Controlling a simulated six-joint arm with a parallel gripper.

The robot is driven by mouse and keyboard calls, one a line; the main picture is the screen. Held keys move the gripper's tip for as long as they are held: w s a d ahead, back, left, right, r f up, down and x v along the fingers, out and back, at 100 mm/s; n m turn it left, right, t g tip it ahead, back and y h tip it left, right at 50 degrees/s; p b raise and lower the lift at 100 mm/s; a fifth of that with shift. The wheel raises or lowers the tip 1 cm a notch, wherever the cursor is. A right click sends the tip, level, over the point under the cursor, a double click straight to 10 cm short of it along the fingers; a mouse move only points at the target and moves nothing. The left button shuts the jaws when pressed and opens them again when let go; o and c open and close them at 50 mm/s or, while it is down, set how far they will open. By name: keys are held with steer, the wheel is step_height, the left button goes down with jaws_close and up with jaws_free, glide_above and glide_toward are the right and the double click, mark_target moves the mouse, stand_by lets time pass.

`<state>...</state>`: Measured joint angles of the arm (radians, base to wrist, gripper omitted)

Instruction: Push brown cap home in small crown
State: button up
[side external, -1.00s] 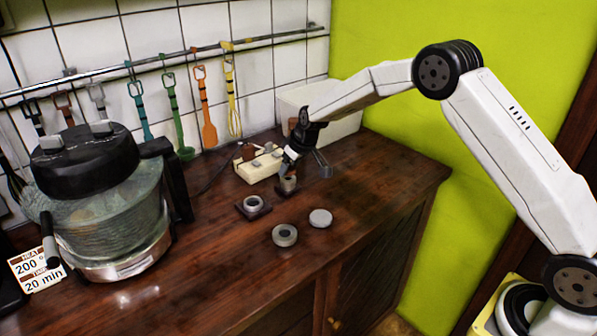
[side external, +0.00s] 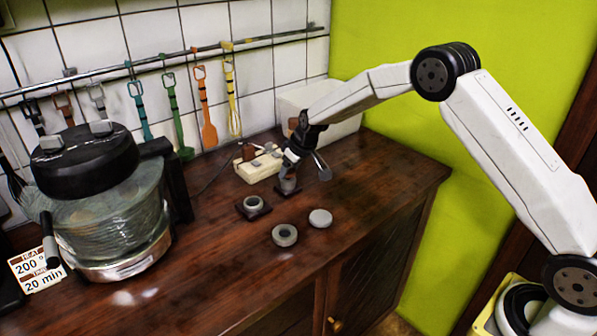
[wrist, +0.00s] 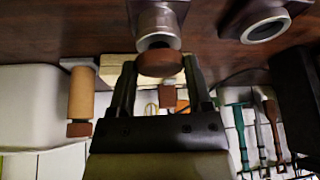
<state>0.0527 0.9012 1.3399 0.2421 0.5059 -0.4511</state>
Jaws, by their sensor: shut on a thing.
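My gripper (wrist: 160,75) is shut on the brown cap (wrist: 160,64), whose round face shows between the fingertips in the wrist view. The grey small crown (wrist: 158,25) lies directly beyond the cap, on a dark square base. A dark gap or rim shows between them; I cannot tell whether the cap is fully seated. In the side view my gripper (side external: 300,164) is above the small crown (side external: 288,186), and the cap is hard to make out there.
Another grey crown (side external: 253,203) sits on a dark square base to the left. A grey ring (side external: 285,235) and a pale disc (side external: 320,218) lie in front. A cream block (side external: 260,167) and white box (side external: 340,130) stand behind. The front right counter is clear.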

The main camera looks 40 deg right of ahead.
steer(key=shift+f, duration=0.7)
steer(key=o, duration=1.3)
steer(key=shift+f, duration=0.1)
steer(key=shift+c, duration=0.2)
steer(key=shift+s+r, duration=0.1)
steer(key=shift+r, duration=0.1)
steer(key=v, duration=0.7)
steer(key=shift+s+r, duration=0.2)
